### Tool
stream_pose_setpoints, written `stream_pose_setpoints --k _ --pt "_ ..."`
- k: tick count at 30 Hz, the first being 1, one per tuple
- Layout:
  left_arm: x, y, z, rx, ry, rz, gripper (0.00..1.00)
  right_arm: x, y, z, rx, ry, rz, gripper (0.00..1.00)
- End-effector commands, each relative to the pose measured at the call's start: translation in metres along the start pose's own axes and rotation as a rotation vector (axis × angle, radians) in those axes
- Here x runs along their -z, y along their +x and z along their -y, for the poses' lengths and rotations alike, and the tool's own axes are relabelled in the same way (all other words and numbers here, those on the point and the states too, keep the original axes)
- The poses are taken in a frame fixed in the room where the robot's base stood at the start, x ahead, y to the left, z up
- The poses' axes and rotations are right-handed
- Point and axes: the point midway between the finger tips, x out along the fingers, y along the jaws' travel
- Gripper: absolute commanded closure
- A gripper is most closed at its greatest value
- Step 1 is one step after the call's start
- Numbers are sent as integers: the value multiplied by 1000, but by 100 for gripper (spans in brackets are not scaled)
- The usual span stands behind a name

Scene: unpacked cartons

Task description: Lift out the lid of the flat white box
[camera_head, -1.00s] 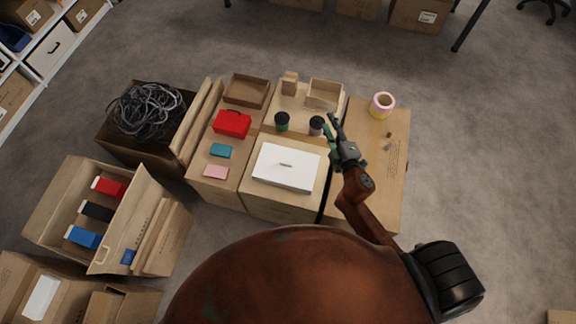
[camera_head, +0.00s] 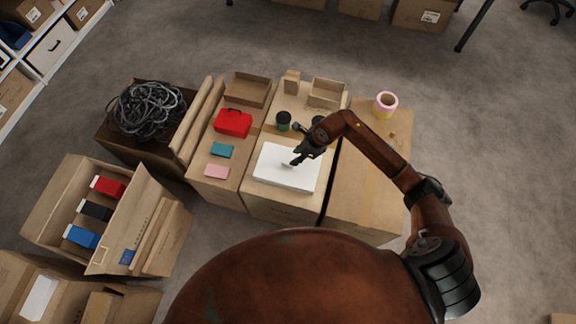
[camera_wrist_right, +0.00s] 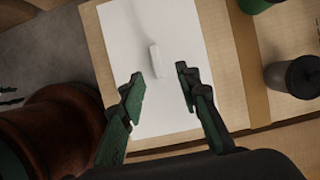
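The flat white box (camera_head: 286,168) lies on a cardboard carton, its white lid on top. In the right wrist view the white lid (camera_wrist_right: 185,40) fills the middle, with a small white handle (camera_wrist_right: 155,60) standing on it. My right gripper (camera_head: 295,163) is over the lid; in the right wrist view its two dark green fingers (camera_wrist_right: 158,82) are apart with nothing between the tips. The handle shows just ahead of the fingertips, between their lines. My left gripper is not in view.
A red case (camera_head: 233,122), a teal block (camera_head: 221,150) and a pink block (camera_head: 217,172) lie to the left. A pink-and-yellow tape roll (camera_head: 385,104) is at right.

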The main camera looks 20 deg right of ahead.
Motion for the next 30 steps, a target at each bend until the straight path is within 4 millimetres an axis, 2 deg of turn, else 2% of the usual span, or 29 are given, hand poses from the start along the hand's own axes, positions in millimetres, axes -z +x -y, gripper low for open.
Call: stream_pose_setpoints --k 1,6,9,16,26,30 --pt "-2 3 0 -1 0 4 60 0 9 -2 -4 2 0 70" --pt "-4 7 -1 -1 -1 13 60 0 24 -3 -5 3 3 70" --pt "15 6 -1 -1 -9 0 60 1 37 -5 -7 5 4 70" --pt "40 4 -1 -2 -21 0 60 1 64 -6 -4 5 4 70" --pt "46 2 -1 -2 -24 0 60 -1 68 -5 -2 2 6 70" --pt "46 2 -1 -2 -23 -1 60 -1 68 -5 -3 2 6 78"
